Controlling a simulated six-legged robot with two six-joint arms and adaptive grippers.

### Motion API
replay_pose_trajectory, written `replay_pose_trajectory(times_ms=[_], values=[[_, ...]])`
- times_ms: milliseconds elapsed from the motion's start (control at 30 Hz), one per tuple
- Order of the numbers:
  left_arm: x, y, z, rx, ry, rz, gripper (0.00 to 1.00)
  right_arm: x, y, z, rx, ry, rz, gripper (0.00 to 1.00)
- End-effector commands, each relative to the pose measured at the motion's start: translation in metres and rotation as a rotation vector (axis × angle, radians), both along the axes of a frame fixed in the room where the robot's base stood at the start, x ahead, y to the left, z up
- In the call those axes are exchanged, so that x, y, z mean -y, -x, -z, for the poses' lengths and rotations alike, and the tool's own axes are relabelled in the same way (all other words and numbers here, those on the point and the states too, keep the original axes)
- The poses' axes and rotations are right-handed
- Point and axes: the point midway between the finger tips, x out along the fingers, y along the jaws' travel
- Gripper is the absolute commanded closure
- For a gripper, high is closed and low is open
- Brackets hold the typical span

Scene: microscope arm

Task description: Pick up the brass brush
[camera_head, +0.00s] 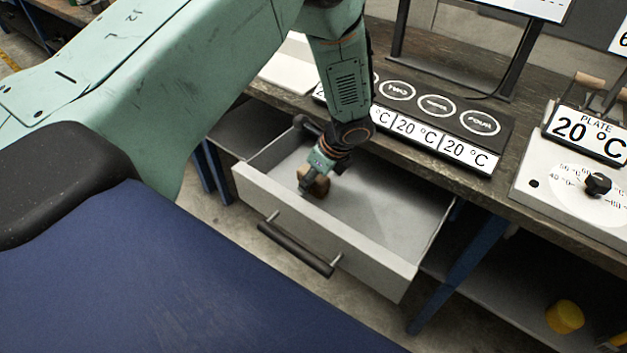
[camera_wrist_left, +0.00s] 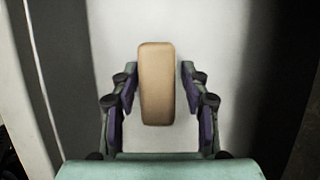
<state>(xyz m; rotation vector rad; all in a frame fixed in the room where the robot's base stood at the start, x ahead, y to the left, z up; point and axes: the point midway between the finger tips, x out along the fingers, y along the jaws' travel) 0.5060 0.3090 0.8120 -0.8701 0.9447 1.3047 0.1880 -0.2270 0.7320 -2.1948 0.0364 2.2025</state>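The brush (camera_head: 318,187) shows as a small tan-brown block inside the open drawer (camera_head: 395,222), near its left end. In the left wrist view, its smooth wooden back (camera_wrist_left: 157,84) stands lengthwise; no brass bristles show. My left gripper (camera_head: 312,178) reaches down into the drawer at the brush. In the left wrist view, its fingers (camera_wrist_left: 160,80) are open, one on each side of the brush, with a narrow gap on both sides. Part of the brush is hidden by the gripper in the head view. My right gripper is not in view.
The drawer's front has a dark bar handle (camera_head: 295,249). Otherwise the drawer floor looks bare to the right. On the bench above are a dark panel with numbered circles (camera_head: 437,104), 20 °C displays and a plate unit with a knob (camera_head: 597,184). A yellow object (camera_head: 565,316) is on the lower shelf.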

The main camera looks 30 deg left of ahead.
Motion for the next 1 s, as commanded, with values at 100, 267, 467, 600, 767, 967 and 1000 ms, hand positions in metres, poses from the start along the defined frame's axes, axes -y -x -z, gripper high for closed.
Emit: replay_pose_trajectory(times_ms=[100,267,467,600,767,967,1000], values=[[0.000,0.000,0.000,0.000,0.000,0.001,0.67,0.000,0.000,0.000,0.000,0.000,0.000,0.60],[0.000,0.000,0.000,0.000,0.000,0.001,0.81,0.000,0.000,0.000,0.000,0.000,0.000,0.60],[0.000,0.000,0.000,0.000,0.000,0.001,0.98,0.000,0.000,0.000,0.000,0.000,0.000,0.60],[0.000,0.000,0.000,0.000,0.000,0.001,1.00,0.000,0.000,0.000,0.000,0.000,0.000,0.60],[0.000,0.000,-0.002,0.001,0.000,0.001,1.00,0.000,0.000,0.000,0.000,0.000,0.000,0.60],[0.000,-0.001,-0.029,0.004,0.000,-0.001,1.00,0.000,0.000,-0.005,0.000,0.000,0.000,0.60],[0.000,-0.001,-0.037,0.004,0.000,0.001,1.00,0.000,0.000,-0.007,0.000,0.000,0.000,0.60]])
